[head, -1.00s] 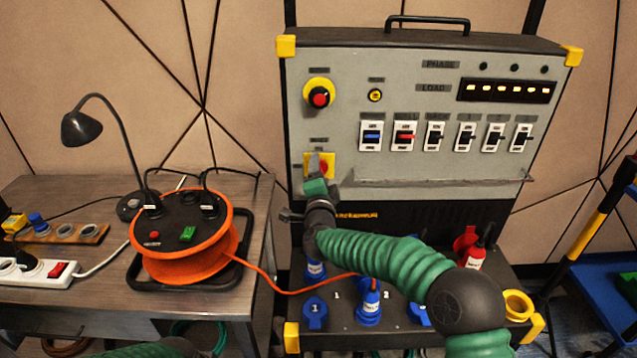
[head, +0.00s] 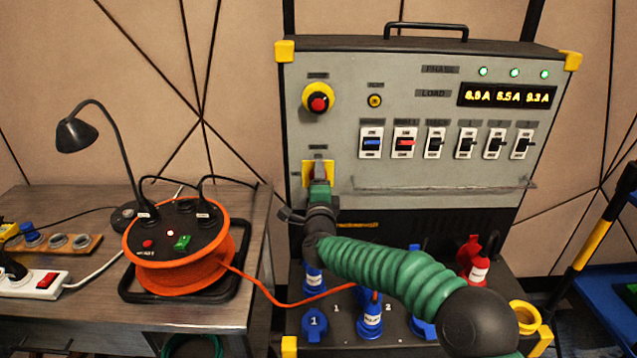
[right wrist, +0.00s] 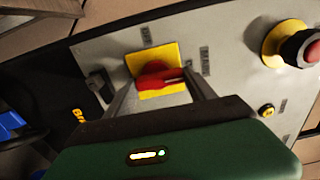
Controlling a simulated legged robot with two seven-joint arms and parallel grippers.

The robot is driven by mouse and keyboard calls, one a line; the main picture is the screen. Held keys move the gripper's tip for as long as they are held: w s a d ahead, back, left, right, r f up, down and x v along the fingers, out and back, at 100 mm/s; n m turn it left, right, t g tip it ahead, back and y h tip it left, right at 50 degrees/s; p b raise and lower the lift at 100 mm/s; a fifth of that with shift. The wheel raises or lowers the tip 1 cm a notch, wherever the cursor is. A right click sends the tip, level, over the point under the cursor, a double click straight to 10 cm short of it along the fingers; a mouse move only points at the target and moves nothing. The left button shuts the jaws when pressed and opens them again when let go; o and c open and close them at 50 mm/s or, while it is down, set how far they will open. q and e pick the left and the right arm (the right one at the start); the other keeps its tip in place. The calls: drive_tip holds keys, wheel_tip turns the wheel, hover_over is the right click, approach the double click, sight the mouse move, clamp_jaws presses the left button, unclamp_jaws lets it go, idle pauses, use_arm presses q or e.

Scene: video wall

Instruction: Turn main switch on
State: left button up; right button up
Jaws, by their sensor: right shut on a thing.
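The main switch is a red rotary knob (right wrist: 160,76) on a yellow plate (right wrist: 152,55), low on the left of the grey panel. In the head view its yellow plate (head: 307,172) is partly behind my right gripper (head: 319,168), which hides the knob. In the right wrist view my right gripper (right wrist: 163,90) has a finger on either side of the knob and is shut on it. The panel's load display (head: 507,96) shows amp readings. Three green phase lights (head: 514,73) above it are lit. My left gripper is not in view.
A red emergency button (head: 318,103) on a yellow ring is above the switch. Several breakers (head: 464,143) line the panel over a thin ledge (head: 440,187). Blue plugs (head: 370,315) stand below. An orange cable reel (head: 180,270) and lamp (head: 77,135) are on the left table.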

drive_tip(key=shift+f, duration=0.4)
drive_tip(key=o, duration=1.1)
drive_tip(key=shift+o, duration=1.4)
drive_tip(key=shift+r, duration=0.1)
drive_tip(key=shift+d, duration=0.1)
drive_tip(key=shift+r, duration=0.1)
drive_tip(key=shift+s, duration=0.1)
drive_tip(key=s, duration=1.6)
drive_tip(key=shift+s+p, duration=0.3)
drive_tip(key=shift+s, duration=0.05)
